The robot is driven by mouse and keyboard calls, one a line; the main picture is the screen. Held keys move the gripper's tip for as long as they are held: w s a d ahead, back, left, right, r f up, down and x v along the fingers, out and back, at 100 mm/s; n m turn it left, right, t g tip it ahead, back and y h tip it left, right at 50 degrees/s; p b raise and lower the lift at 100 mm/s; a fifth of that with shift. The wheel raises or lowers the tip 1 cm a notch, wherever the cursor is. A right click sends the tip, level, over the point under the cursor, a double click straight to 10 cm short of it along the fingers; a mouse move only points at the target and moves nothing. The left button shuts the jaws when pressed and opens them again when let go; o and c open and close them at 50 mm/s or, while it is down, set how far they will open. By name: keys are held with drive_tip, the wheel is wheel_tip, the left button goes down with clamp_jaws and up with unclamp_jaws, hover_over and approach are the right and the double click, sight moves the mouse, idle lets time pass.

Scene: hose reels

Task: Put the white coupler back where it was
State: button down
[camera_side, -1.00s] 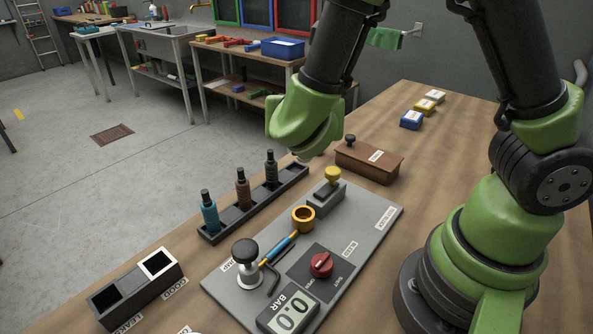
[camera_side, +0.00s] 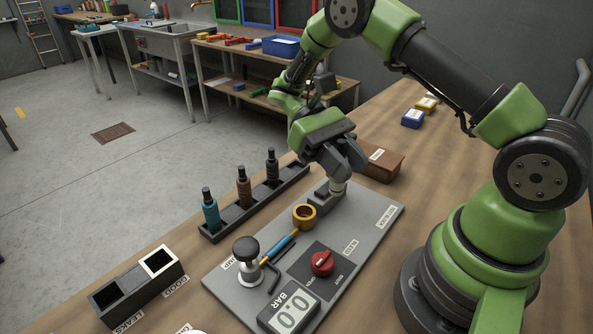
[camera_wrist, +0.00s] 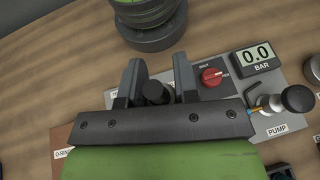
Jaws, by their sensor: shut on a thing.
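My gripper (camera_side: 340,176) is shut on the white coupler (camera_side: 338,188), over the far end of the grey test board (camera_side: 375,222).
The board carries an orange ring (camera_side: 304,216), a pump (camera_side: 247,262), a red knob (camera_side: 321,263) and a gauge (camera_side: 289,306) reading 0.0. A brown box (camera_side: 384,166) stands close behind my gripper. A two-part bin (camera_side: 137,287) lies at the near left.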

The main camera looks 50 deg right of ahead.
drive_tip(key=w+r+m+t+y, duration=0.2)
drive_tip(key=w+m+t+y, duration=0.9)
drive_tip(key=m+t, duration=0.3)
drive_tip(key=w+d+r+m+t+h, duration=0.4)
drive_tip(key=w+d+r+m+t, duration=0.2)
drive_tip(key=w+d+m+t, duration=0.4)
drive_tip(key=shift+m+g, duration=0.4)
drive_tip(key=shift+g, duration=0.1)
drive_tip(key=shift+s+a+f, duration=0.15)
drive_tip(key=shift+s+f, duration=0.05)
drive_tip(key=shift+f, duration=2.6)
drive_tip(key=shift+s+a+f, duration=0.15)
drive_tip(key=shift+s+f, duration=0.05)
drive_tip(key=shift+f, duration=2.65)
drive_tip(key=shift+s+a+f, duration=0.15)
drive_tip(key=shift+s+f, duration=0.05)
drive_tip(key=shift+f, duration=2.6)
drive_tip(key=shift+f, duration=0.1)
drive_tip(key=c, duration=0.9)
unclamp_jaws()
drive_tip(key=shift+o, duration=0.2)
